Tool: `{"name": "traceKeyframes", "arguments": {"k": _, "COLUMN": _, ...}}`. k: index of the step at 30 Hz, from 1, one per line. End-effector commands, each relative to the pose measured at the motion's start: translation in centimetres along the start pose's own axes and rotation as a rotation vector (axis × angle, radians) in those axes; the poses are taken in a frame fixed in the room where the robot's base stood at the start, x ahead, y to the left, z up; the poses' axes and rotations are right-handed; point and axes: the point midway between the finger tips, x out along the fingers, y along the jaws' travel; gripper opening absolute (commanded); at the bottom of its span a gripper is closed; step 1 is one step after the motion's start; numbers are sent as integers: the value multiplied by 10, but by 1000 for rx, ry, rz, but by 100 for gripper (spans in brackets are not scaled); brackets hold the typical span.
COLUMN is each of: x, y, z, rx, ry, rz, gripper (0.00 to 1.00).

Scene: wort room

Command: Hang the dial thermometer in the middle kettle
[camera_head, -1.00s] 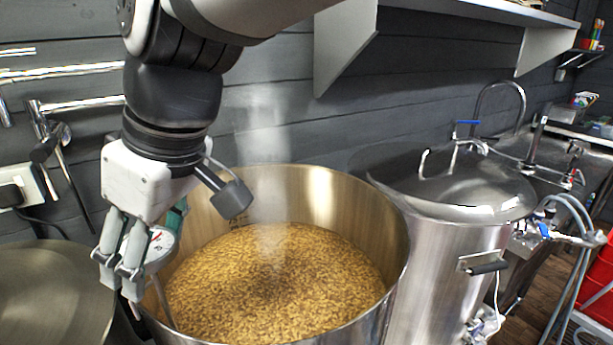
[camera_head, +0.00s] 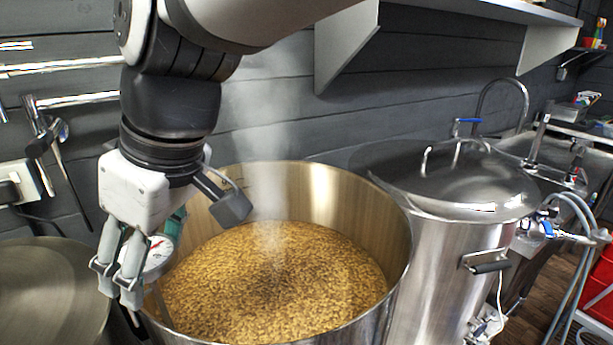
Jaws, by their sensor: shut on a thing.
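The middle kettle (camera_head: 395,283) is an open steel pot with grain mash (camera_head: 275,285) in it, and steam rises from it. The dial thermometer (camera_head: 158,251) has a white round face with a red pointer. My gripper (camera_head: 130,278) is shut on the thermometer at the kettle's near left rim. The thermometer's thin stem (camera_head: 162,306) slants down just inside the kettle wall, toward the mash. The fingers hide part of the dial. I cannot tell whether the thermometer touches the rim.
A lidded steel kettle (camera_head: 450,240) stands to the right, with a hose (camera_head: 575,215) beyond it. Another steel vessel top (camera_head: 50,295) is at the lower left. A shelf bracket (camera_head: 345,45) juts from the dark wall above.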

Motion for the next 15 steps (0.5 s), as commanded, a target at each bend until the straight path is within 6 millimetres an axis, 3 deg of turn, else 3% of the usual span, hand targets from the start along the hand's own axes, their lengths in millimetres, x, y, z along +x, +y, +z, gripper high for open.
{"name": "traceKeyframes", "arguments": {"k": 15, "x": 18, "y": 0, "z": 7, "rx": -1, "ry": 1, "rz": 0, "gripper": 23}}
